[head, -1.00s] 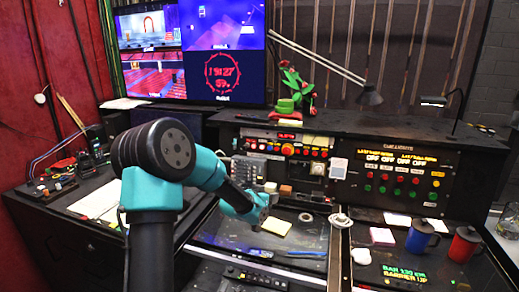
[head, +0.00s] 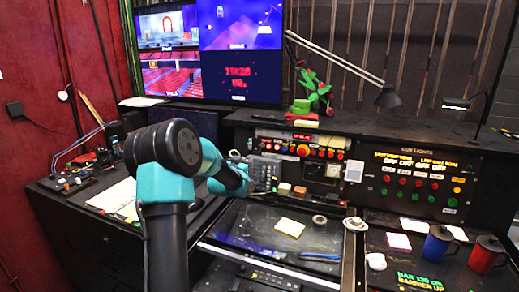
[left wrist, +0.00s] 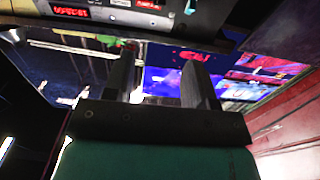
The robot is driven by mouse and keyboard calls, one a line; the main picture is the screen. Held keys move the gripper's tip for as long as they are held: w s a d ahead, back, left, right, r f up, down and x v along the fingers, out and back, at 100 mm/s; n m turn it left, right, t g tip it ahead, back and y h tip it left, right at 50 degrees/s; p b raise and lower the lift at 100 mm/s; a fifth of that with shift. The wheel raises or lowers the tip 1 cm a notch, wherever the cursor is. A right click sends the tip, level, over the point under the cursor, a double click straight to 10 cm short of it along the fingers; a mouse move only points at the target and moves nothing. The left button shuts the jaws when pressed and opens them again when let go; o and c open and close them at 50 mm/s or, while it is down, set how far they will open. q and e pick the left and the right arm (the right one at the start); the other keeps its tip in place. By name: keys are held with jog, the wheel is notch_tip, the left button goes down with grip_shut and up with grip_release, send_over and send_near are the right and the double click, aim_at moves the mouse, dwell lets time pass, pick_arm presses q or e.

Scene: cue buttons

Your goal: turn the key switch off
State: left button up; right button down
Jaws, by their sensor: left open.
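The control panel (head: 300,152) stands at the back of the desk, with lit buttons, a red display, a large red button and a small square dial. I cannot make out the key switch for certain among its small controls. My left arm reaches toward the panel's left end, by a grey keypad block (head: 264,173). In the head view its jaws are too small and dark to make out. In the left wrist view my left gripper (left wrist: 160,57) has two dark fingers spread apart with nothing between them. That view is tilted, with the red display (left wrist: 70,11) at its top left. My right gripper is not in view.
Monitors (head: 240,75) stand behind the panel. A cue-light panel (head: 417,183) is at the right. Blue (head: 437,244) and red (head: 487,253) mugs stand on the front right. A yellow note (head: 290,227) and a tape roll (head: 319,219) lie on the desk.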

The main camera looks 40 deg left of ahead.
aim_at(260, 146)
pick_arm(q)
jog(key=x, duration=1.6)
jog(key=shift+w+a, duration=0.1)
jog(key=shift+w, duration=0.3)
jog(key=c, duration=0.9)
